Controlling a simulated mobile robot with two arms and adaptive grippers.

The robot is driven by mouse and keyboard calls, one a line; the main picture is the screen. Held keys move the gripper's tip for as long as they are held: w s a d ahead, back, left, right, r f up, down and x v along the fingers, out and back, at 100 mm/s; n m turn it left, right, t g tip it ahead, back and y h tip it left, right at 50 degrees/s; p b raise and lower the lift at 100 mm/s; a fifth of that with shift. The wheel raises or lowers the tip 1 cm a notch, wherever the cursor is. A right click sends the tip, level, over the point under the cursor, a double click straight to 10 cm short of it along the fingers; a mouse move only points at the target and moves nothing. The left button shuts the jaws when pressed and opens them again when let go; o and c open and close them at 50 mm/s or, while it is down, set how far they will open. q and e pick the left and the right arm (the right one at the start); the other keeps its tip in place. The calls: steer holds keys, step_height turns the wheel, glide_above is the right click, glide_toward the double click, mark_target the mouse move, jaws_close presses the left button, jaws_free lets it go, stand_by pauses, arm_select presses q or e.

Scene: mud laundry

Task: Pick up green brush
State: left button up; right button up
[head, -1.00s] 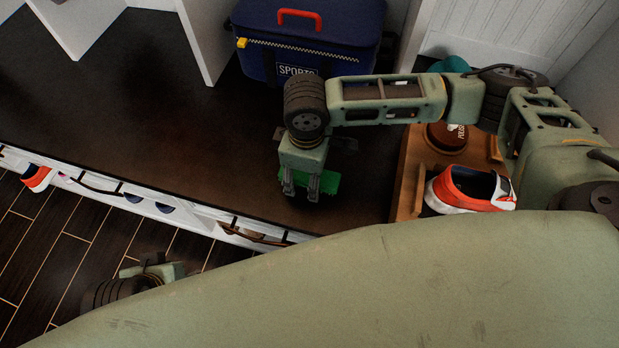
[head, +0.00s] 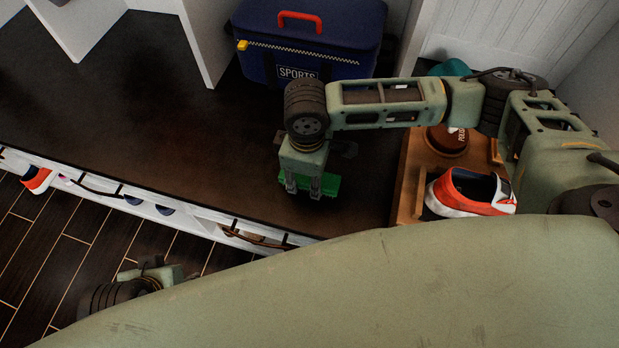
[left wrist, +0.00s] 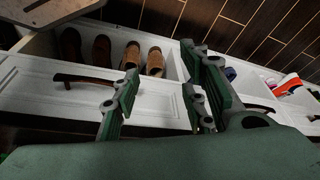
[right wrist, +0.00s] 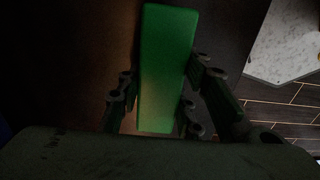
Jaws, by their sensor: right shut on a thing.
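The green brush (head: 331,185) is over the dark bench top, between the fingers of my right gripper (head: 304,188). In the right wrist view the brush (right wrist: 166,70) shows as a long green block, and the fingers of the right gripper (right wrist: 158,108) press on its two sides. Its underside is hidden, and I cannot tell whether it touches the bench. My left gripper (left wrist: 158,105) is open and empty in the left wrist view, in front of white drawers. In the head view only part of the left arm shows, low at the left.
A blue sports bag (head: 310,40) stands at the back of the bench. A wooden tray (head: 408,185) at the right holds an orange and white shoe (head: 470,191) and a brown round tin (head: 447,139). The bench's left part is clear. Brown shoes (left wrist: 132,55) sit in an open drawer.

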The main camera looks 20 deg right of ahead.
steer(key=shift+r, duration=0.1)
steer(key=shift+r, duration=0.35)
step_height(320, 180, up, 3)
steer(key=shift+r+p, duration=0.15)
steer(key=shift+p, duration=0.75)
arm_select(q)
step_height(320, 180, down, 17)
steer(key=g+p, duration=0.1)
steer(key=p, duration=0.2)
steer(key=shift+s+f, duration=0.15)
steer(key=shift+s, duration=0.05)
arm_select(e)
steer(key=s+d+r, duration=0.5)
steer(key=s+r, duration=0.2)
steer(key=s, duration=0.3)
steer(key=shift+d, duration=0.35)
arm_select(q)
steer(key=shift+d, duration=0.1)
